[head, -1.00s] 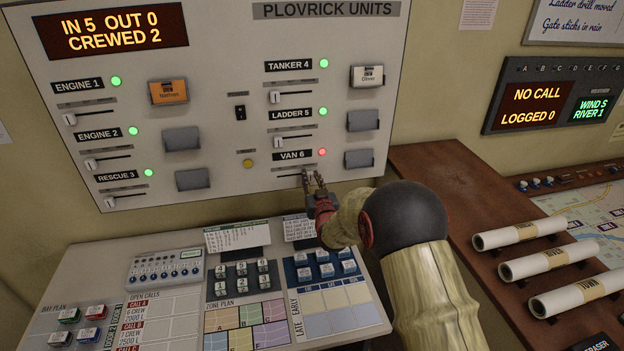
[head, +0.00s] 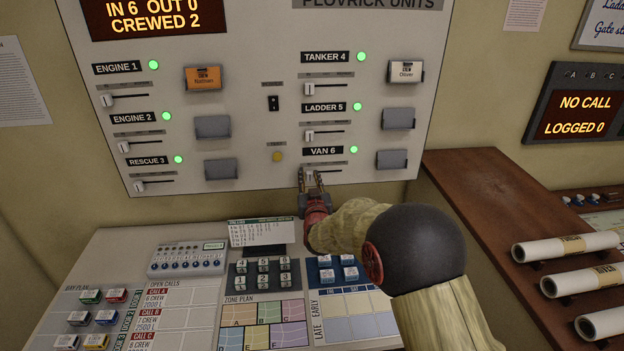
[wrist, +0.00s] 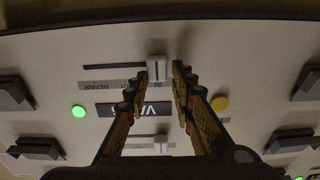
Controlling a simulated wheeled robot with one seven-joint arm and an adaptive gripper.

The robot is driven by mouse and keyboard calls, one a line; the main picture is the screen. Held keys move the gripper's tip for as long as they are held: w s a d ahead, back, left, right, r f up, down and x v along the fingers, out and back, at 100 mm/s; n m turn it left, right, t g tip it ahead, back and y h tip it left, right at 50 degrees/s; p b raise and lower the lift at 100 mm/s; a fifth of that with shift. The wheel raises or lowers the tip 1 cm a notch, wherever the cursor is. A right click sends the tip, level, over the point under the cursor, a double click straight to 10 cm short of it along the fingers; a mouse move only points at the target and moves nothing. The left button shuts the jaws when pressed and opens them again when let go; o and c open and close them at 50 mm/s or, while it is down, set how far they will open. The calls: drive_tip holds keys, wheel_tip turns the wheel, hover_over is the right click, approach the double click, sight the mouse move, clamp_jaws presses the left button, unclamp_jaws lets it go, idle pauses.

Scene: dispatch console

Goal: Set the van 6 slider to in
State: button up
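The van 6 slider (head: 309,172) is a pale handle on a dark horizontal slot, at the left end of its track in the head view. Its light (head: 353,149) is green. The VAN 6 label (head: 322,151) is above it. My gripper (head: 311,181) is at the slider, its fingers partly covering the handle. In the upside-down wrist view the handle (wrist: 157,68) stands between my fingertips (wrist: 161,77). The left finger is close against it or touching, and a small gap shows at the right finger. The fingers are apart.
The display (head: 152,14) reads IN 6 OUT 0, CREWED 2. The ladder 5 slider (head: 310,135) is just above, and a yellow button (head: 278,156) is left of my gripper. The sloping desk (head: 120,245) with buttons and cards lies below my arm.

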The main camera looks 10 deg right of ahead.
drive_tip(key=o, duration=0.3)
drive_tip(key=shift+a, duration=0.1)
drive_tip(key=shift+o, duration=0.2)
drive_tip(key=shift+s, duration=0.1)
drive_tip(key=s, duration=1.1)
drive_tip(key=shift+s, duration=0.4)
drive_tip(key=shift+f, duration=0.1)
